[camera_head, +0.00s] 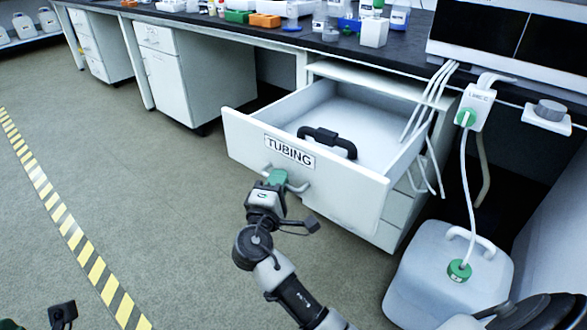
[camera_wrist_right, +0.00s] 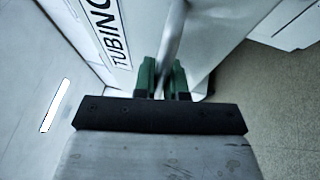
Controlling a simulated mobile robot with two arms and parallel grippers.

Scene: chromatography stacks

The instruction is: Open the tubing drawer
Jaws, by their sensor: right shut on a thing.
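The tubing drawer (camera_head: 345,191) is pulled well out from its cabinet under the bench, with its inside showing. Its white front bears the label TUBING (camera_head: 289,152), which also shows in the right wrist view (camera_wrist_right: 108,30). My right gripper (camera_head: 277,178) is at the drawer's handle (camera_head: 298,186), below the label. In the right wrist view its green fingers (camera_wrist_right: 162,78) are shut on the handle bar (camera_wrist_right: 173,45), one on each side. A black handle-shaped object (camera_head: 328,141) lies in the drawer. At the lower left, a dark part (camera_head: 62,315) may be my left gripper; its jaws are unclear.
A white jug (camera_head: 450,275) with a green cap and tube stands on the floor right of the drawer. White tubes (camera_head: 428,110) hang by the drawer's right side. The dark bench top (camera_head: 300,38) holds bottles and trays. The floor left of the drawer is clear.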

